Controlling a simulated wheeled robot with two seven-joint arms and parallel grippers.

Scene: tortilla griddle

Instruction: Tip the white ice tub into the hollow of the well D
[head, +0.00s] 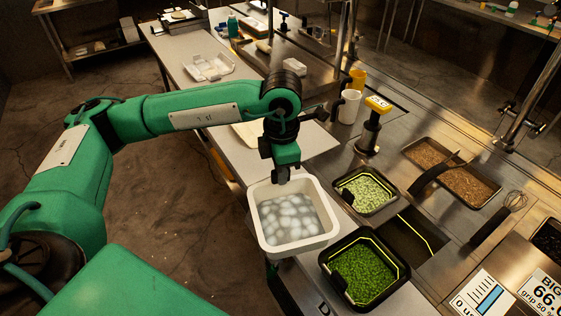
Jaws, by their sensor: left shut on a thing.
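The white ice tub (257,230) is filled with pale, rounded ice and hangs roughly level, its base hidden. My left gripper (282,176) is shut on its far rim, the arm reaching in from the left. The tub is over the counter's left edge, left of the two black-rimmed pans. A letter D (323,307) shows on the counter front at the bottom. An open dark hollow (408,238) with yellow edge lines lies right of the pans; I cannot tell whether it belongs to well D. My right gripper is not in view.
A pan of pale green pieces (365,189) and a pan of bright green pieces (364,273) stand close right of the tub. Behind are a yellow-topped post (371,125) and a white cup (349,106).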

